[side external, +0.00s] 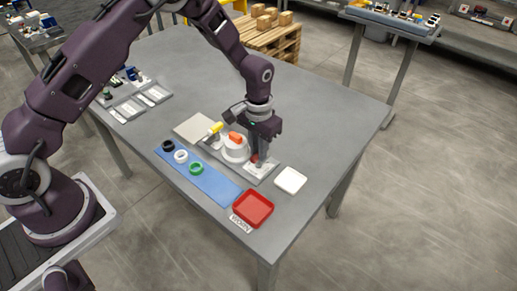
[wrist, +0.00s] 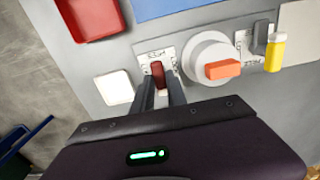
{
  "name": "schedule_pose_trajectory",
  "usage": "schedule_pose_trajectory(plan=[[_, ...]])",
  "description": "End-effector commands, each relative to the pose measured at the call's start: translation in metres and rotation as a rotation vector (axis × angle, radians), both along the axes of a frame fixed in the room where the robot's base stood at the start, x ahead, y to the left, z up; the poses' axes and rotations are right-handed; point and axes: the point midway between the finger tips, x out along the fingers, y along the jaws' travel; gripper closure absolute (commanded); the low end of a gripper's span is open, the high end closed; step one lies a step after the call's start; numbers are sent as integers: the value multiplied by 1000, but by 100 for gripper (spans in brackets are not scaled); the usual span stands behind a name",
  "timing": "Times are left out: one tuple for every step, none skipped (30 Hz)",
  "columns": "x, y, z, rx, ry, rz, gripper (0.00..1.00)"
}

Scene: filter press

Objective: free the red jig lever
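The red jig lever (wrist: 158,73) stands on a small white marked plate (wrist: 148,57) in the wrist view. In the side view the red lever (side external: 254,158) shows low beside my fingers, partly hidden by them. My gripper (wrist: 160,84) points down at it, with one finger on each side of the lever. The fingers are a little apart with a narrow gap between them; whether they touch the lever is unclear. Next to the lever is a round white housing (wrist: 204,50) with an orange handle (wrist: 222,69).
A blue mat (side external: 213,186) holds a black, a white and a green ring. A red tray (side external: 253,208) labelled WORN and a white square pad (side external: 290,180) are near the table's front right. A beige plate (side external: 192,127) lies behind the mat.

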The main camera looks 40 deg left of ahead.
Motion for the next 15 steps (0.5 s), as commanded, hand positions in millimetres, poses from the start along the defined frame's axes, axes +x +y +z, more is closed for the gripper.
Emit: schedule_pose_trajectory(plan=[[0,0,1,0,-2,0,72],[0,0,0,0,-1,0,66],[0,0,0,0,-1,1,62],[0,0,0,0,-1,1,62],[0,0,0,0,-1,1,62],[0,0,0,0,0,1,62],[0,0,0,0,0,1,62],[0,0,0,0,0,1,62],[0,0,0,0,0,2,62],[0,0,0,0,0,2,62],[0,0,0,0,0,2,62],[0,0,2,0,0,2,62],[0,0,5,0,-1,2,62],[0,0,10,0,-1,2,62],[1,0,18,0,-4,2,62]])
